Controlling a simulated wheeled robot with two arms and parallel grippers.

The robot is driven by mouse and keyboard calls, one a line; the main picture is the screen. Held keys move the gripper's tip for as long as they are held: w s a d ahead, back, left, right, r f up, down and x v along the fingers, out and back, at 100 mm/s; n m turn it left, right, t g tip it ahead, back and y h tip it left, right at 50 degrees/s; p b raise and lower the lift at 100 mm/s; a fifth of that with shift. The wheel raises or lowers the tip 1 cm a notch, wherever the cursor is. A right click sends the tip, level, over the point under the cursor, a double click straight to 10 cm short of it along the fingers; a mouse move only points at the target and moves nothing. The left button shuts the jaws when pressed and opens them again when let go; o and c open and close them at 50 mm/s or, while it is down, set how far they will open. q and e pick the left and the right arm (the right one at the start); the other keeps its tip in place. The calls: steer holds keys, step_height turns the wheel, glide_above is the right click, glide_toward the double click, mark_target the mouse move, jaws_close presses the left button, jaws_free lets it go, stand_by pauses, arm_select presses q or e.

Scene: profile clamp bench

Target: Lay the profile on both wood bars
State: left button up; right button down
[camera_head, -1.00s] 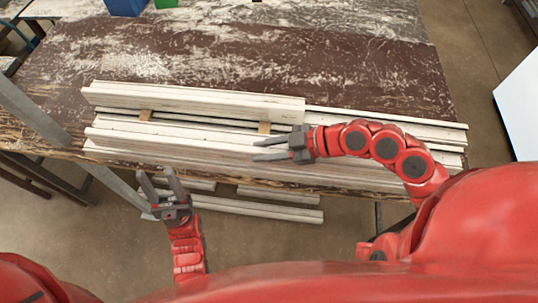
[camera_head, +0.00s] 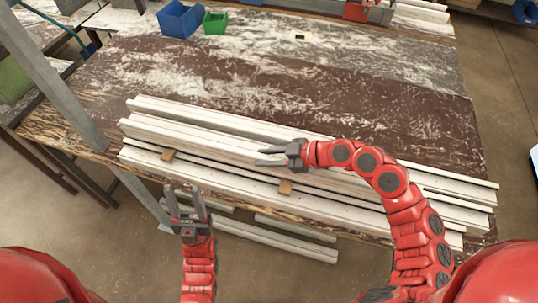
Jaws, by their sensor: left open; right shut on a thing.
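My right gripper (camera_head: 266,157) is shut on a long white profile (camera_head: 200,141), behind the right wood bar. The profile runs from the left toward the gripper, and the hand covers part of it. The left wood bar (camera_head: 168,155) and the right wood bar (camera_head: 286,187) show as small brown blocks in front of this profile, with their upper faces partly in view. I cannot tell whether the profile touches them. My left gripper (camera_head: 187,203) is open and empty in front of the table edge, pointing toward the table.
Other white profiles lie behind (camera_head: 240,124) and in front (camera_head: 215,183) along the table (camera_head: 400,110). More profiles lie lower, below the front edge (camera_head: 290,243). A blue bin (camera_head: 181,19) and a green bin (camera_head: 215,23) stand at the back. The table middle behind the profiles is clear.

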steer(key=shift+f, duration=0.95)
steer(key=c, duration=0.6)
jaws_free()
steer(key=shift+f, duration=0.1)
steer(key=shift+c, duration=0.2)
steer(key=shift+d, duration=0.1)
